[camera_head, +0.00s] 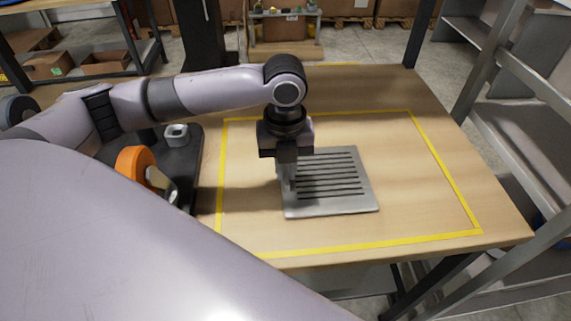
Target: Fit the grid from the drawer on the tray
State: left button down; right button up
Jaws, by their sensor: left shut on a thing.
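A flat grey metal grid (345,178) with long dark slots is over the wooden table, inside the yellow outline. My left gripper (290,188) points down at its left edge and is shut on the grid there. The fingers hide part of that edge. A smooth grey border shows along the front of the slots; I cannot tell whether it is the grid's own margin or a tray under it. I cannot tell whether the grid rests flat or is held slightly up. My right gripper is out of view, and no drawer can be made out.
Yellow tape (350,244) marks a large area on the table, mostly clear right of the grid. At the left stand a black base (190,165), an orange rounded part (134,161) and a small grey cup-like piece (177,130). Metal shelving (520,140) stands at the right.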

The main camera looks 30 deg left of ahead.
pick_arm(q)
jog(key=c, duration=1.2)
grip_release()
jog(key=shift+f, duration=0.1)
jog(key=shift+o, duration=0.2)
notch_tip(320, 180, up, 12)
jog(key=shift+s, duration=0.1)
